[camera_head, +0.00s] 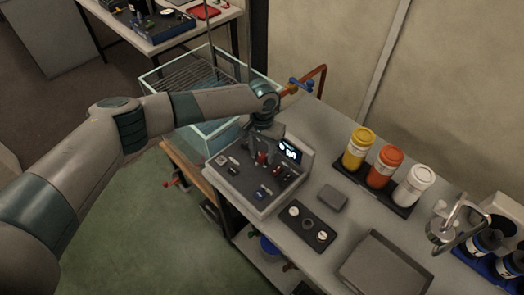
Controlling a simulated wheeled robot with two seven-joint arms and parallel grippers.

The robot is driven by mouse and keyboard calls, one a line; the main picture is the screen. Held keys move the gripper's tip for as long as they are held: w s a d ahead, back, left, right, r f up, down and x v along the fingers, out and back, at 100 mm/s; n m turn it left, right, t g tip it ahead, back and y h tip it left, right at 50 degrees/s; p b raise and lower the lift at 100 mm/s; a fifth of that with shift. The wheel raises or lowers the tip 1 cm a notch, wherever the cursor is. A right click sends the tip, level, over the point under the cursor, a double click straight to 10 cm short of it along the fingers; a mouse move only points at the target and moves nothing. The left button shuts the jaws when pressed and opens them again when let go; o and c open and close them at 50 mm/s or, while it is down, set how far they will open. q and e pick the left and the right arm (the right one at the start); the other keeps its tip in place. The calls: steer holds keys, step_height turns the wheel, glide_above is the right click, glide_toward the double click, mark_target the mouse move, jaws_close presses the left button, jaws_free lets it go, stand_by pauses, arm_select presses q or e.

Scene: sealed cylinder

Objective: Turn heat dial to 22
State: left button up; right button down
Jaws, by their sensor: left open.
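A grey control box (243,200) stands on the bench with a dark sloped panel of small knobs and switches. A small lit display (290,151) is at its back right; its digits are too small to read surely. My left arm reaches in from the left, and my left gripper (262,153) points down over the back middle of the panel, open. A small red part (262,158) shows at its fingertips; I cannot tell whether the fingers touch it. Which control is the heat dial cannot be told, as the gripper hides part of the panel. My right gripper is not in view.
A glass tank (155,82) stands behind my arm.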

arm_select(q)
jaws_close()
